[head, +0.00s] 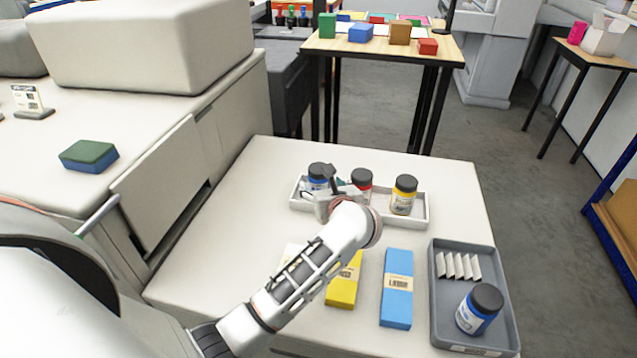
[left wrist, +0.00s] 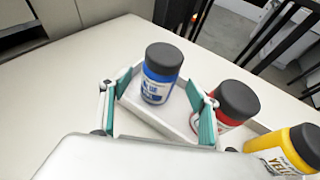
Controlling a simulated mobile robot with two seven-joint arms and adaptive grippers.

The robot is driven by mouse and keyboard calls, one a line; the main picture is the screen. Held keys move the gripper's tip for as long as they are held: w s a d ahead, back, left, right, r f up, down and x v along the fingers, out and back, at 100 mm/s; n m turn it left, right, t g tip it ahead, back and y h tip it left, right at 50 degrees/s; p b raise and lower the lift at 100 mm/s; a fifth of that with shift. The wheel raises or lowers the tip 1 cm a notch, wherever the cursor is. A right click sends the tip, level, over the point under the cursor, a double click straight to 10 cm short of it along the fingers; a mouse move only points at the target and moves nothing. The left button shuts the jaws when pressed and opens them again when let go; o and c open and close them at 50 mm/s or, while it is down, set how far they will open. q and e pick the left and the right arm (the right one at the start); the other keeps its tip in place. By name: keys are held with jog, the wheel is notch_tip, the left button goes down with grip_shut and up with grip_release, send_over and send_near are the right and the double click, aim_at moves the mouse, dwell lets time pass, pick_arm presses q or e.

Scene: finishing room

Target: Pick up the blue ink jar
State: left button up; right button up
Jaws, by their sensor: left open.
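A blue ink jar (head: 317,174) with a black lid stands upright at the left end of a white tray (head: 415,221), partly hidden by my gripper. A red jar (head: 362,181) and a yellow jar (head: 403,196) stand in the same tray. My left gripper (head: 328,188) is open at the blue jar. In the left wrist view the blue jar (left wrist: 160,78) appears between the two spread green-padded fingers of the gripper (left wrist: 160,88); I cannot tell if either touches it. A second blue jar (head: 479,309) stands in a grey tray (head: 437,305). My right gripper is not in view.
A yellow box (head: 344,286) and a blue box (head: 397,289) lie on the worktop, near my forearm. White folded cards (head: 458,266) lie in the grey tray. A green and blue sponge (head: 89,155) lies on the left counter. A table (head: 385,48) with coloured blocks stands behind.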

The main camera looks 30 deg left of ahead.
pick_arm(q)
jog(key=x, duration=0.4)
jog(key=shift+w+f, duration=0.1)
jog(key=c, duration=1.4)
jog(key=shift+c, duration=0.5)
